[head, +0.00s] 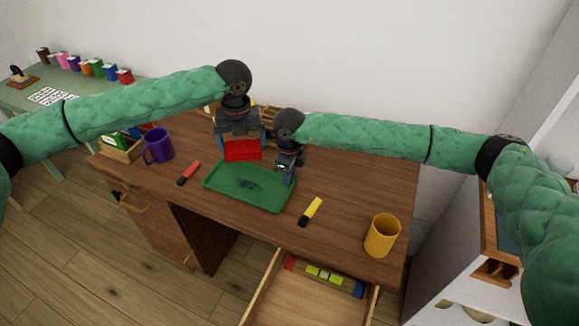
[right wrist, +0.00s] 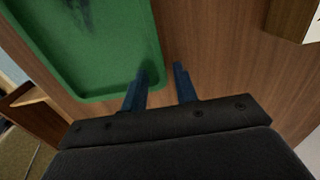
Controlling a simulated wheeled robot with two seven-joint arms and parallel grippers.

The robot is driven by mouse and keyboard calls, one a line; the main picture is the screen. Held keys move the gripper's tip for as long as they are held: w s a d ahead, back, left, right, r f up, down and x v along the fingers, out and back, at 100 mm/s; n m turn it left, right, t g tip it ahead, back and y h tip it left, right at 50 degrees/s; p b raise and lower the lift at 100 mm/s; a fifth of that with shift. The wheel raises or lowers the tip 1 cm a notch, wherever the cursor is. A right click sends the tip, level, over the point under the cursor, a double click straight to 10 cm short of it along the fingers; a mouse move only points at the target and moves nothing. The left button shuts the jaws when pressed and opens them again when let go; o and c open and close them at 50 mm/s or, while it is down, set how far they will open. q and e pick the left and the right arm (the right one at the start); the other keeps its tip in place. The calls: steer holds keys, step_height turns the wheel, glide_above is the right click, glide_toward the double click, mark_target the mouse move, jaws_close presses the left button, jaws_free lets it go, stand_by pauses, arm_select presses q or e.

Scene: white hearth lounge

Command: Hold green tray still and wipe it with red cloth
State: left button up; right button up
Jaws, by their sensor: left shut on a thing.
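The green tray (head: 222,192) lies on the brown desk with a dark smudge (head: 250,185) on its floor. Its corner and rim also show in the right wrist view (right wrist: 90,60). My left gripper (head: 241,146) is shut on the red cloth (head: 242,152) and holds it at the tray's far side; I cannot tell if the cloth touches the tray. My right gripper (head: 286,178) is at the tray's right edge. In the right wrist view its fingers (right wrist: 160,85) are apart, one over the tray's inside and one outside the rim above the desk.
On the desk (head: 345,180) are a red marker (head: 188,173) left of the tray, a yellow marker (head: 311,212) right of it, a purple mug (head: 159,146) and a yellow-orange cup (head: 382,236). An open drawer (head: 305,300) juts out in front.

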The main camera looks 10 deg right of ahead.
steer(key=shift+f, duration=0.25)
jaws_close()
arm_select(q)
steer(key=f, duration=0.1)
steer(key=a+f, duration=0.1)
steer(key=s+f, duration=0.1)
steer(key=f, duration=0.1)
steer(key=shift+s+a, duration=0.1)
steer(key=shift+a, duration=0.1)
steer(key=w+a, duration=0.1)
steer(key=w+a+f, duration=0.1)
steer(key=w+a, duration=0.1)
steer(key=w, duration=0.1)
steer(key=shift+a+f, duration=0.2)
steer(key=shift+f, duration=0.15)
